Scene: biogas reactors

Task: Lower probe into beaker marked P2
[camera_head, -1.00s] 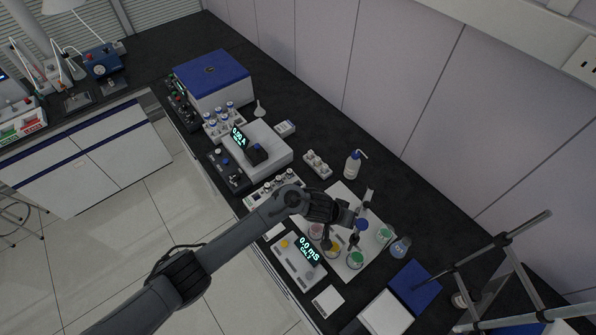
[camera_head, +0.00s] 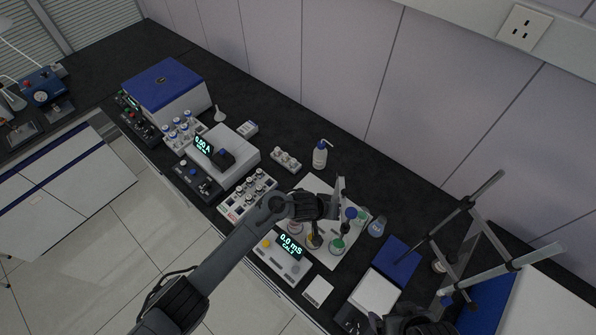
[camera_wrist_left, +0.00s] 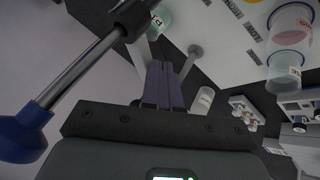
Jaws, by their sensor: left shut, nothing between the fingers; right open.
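My left gripper (camera_wrist_left: 165,68) is shut and empty in the left wrist view, its fingers together. In the head view its arm reaches over the white mat (camera_head: 322,188) and hides part of it. A metal rod with a blue cap, likely the probe (camera_wrist_left: 76,72), passes through a dark holder beside the fingers, apart from them. In the head view a blue cap (camera_head: 351,213) shows right of the left gripper. Beakers with pink (camera_head: 295,229) and green (camera_head: 337,245) contents stand on the mat. The P2 mark is not readable. My right gripper (camera_head: 362,322) is open at the bottom edge.
A meter (camera_head: 288,262) reading 0.0 mS stands in front of the mat. A wash bottle (camera_head: 320,155) stands behind, a flask (camera_head: 377,227) to the right.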

